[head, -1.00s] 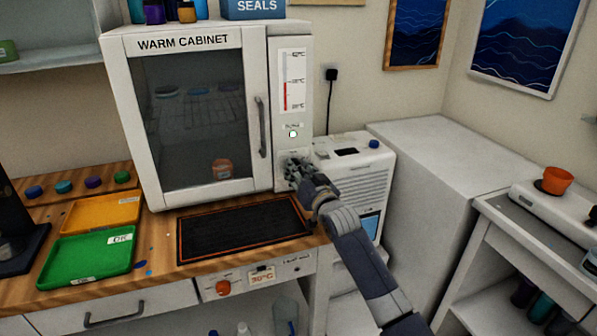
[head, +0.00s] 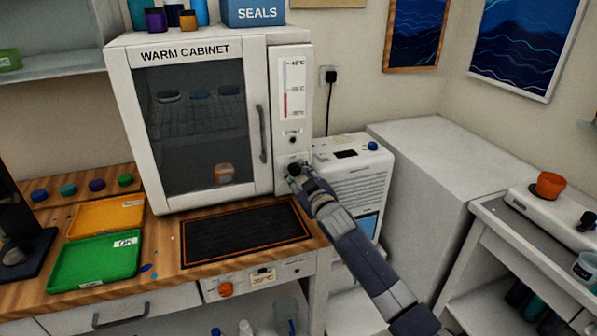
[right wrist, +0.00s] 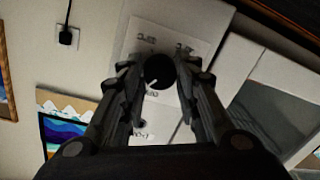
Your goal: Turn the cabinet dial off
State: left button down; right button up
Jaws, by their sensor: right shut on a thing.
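The warm cabinet (head: 190,50) stands on the wooden bench with its glass door closed. A control panel (head: 292,88) with a temperature strip runs down its right side. The small indicator (head: 292,139) on the panel is dark. My right gripper (head: 293,169) is at the lower part of this panel and hides most of the dial. In the right wrist view the black dial (right wrist: 159,71) with a pale pointer mark sits between the fingertips of my right gripper (right wrist: 160,78), which are shut on it. My left gripper is out of view.
A black mat with an orange border (head: 183,243) lies in front of the cabinet. Green (head: 70,270) and orange trays (head: 92,222) lie to its left. A white unit (head: 352,180) stands right of the cabinet, beside my right arm.

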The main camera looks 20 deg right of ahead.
jog(key=n+p, duration=0.1)
jog(key=n, duration=0.2)
jog(key=shift+r, duration=0.1)
jog(key=shift+n+h+p, duration=0.3)
jog(key=shift+n+p, duration=0.05)
jog(key=shift+n, duration=1.25)
jog(key=o, duration=1.1)
jog(key=shift+c, duration=0.2)
jog(key=shift+s, duration=0.1)
jog(key=s, duration=1.1)
jog(key=shift+s+d+r, duration=0.3)
jog(key=shift+s+r, duration=0.05)
jog(key=shift+s, duration=0.05)
